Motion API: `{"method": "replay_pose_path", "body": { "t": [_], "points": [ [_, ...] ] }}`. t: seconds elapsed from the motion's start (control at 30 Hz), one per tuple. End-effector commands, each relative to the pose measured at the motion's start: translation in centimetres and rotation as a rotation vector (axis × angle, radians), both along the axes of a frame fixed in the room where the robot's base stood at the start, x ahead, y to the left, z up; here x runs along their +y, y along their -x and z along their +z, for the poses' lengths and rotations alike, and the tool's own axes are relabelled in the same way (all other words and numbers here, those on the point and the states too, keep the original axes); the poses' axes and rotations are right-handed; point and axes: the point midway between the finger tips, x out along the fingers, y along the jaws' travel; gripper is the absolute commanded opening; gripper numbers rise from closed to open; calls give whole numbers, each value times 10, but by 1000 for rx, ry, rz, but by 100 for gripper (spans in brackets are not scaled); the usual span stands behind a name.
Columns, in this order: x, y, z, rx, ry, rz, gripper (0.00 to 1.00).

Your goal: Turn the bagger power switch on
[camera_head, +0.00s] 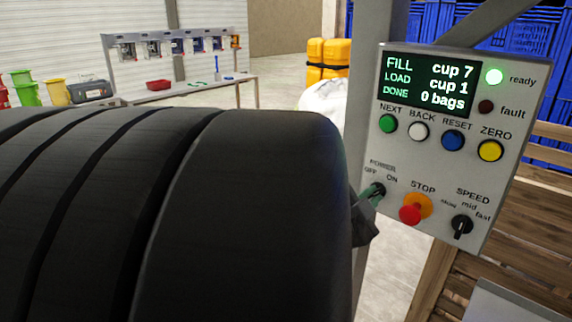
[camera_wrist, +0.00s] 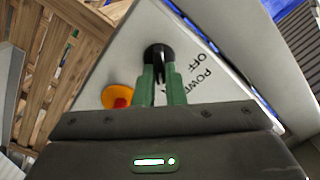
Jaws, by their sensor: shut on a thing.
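The bagger's control panel (camera_head: 440,150) is a grey box at the right in the head view. Its power switch (camera_head: 379,189) is a black rotary knob at the lower left, marked OFF and ON. The panel's display (camera_head: 430,82) is lit, and the ready lamp (camera_head: 494,77) glows green. My gripper (camera_head: 370,197) reaches the knob from the left, mostly hidden behind my dark arm. In the wrist view, the green fingers of my gripper (camera_wrist: 160,78) are shut on the black knob (camera_wrist: 158,54). The knob's pointer direction is hidden.
The red stop button (camera_head: 410,214) on its orange base is close to the right of the power switch. A black speed knob (camera_head: 462,225) is further right. Coloured buttons sit in a row above. A grey post (camera_head: 360,120) stands behind the panel's left side.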

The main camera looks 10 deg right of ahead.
Motion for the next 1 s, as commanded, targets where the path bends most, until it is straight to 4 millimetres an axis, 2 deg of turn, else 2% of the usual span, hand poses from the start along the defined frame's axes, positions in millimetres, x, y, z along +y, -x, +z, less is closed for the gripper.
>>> {"method": "replay_pose_path", "body": {
  "t": [0.5, 0.53, 0.6, 0.63, 1.0],
  "points": [
    [0, 0, 0, -13, -10, -1, 0],
    [0, 0, 0, -13, -10, -1, 16],
    [0, 0, 0, -13, -10, -1, 30],
    [0, 0, 0, -13, -10, -1, 32],
    [-1, 0, 0, -12, -10, 0, 32]
  ]
}}
